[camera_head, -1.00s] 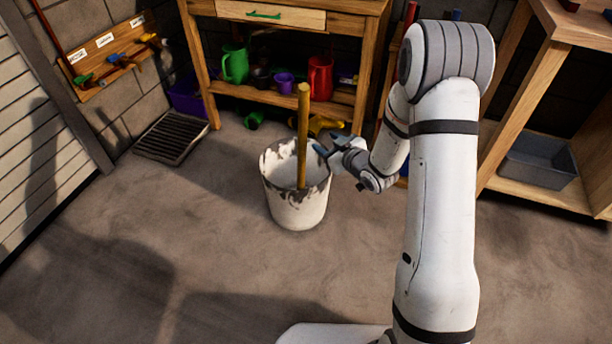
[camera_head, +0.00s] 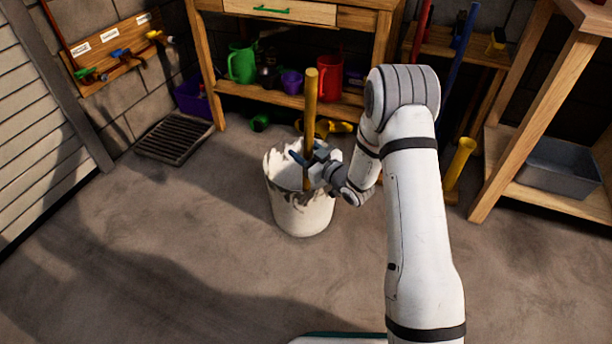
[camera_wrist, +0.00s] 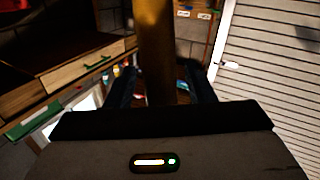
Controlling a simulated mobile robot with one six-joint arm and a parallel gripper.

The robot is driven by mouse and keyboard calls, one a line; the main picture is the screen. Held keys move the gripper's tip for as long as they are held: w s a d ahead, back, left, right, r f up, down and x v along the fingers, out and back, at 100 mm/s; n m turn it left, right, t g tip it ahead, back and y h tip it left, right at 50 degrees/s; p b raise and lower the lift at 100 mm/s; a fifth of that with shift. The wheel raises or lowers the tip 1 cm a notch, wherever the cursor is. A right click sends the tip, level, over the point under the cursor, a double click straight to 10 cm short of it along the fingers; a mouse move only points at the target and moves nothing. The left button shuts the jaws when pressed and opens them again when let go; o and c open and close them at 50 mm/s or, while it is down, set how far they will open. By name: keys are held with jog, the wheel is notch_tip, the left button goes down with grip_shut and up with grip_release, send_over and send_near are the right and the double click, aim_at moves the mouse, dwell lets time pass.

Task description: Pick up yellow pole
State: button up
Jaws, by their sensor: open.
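The yellow pole (camera_head: 311,105) stands nearly upright in a white bucket (camera_head: 303,213) with a dark, stained rim. Its lower end is hidden inside the bucket. My gripper (camera_head: 306,157) is at the pole just above the bucket's rim, coming from the right. In the wrist view the pole (camera_wrist: 156,45) runs down between the two dark fingers (camera_wrist: 160,88), one on each side of it. The gripper is open; I cannot tell whether a finger touches the pole.
A wooden workbench (camera_head: 300,98) with jugs on its lower shelf stands behind the bucket. A floor grate (camera_head: 174,139) lies to the left. A wooden shelf with a grey bin (camera_head: 560,168) is at the right. The floor (camera_head: 200,240) in front is clear.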

jog(key=shift+w+a, duration=0.2)
jog(key=shift+c, duration=0.4)
grip_shut()
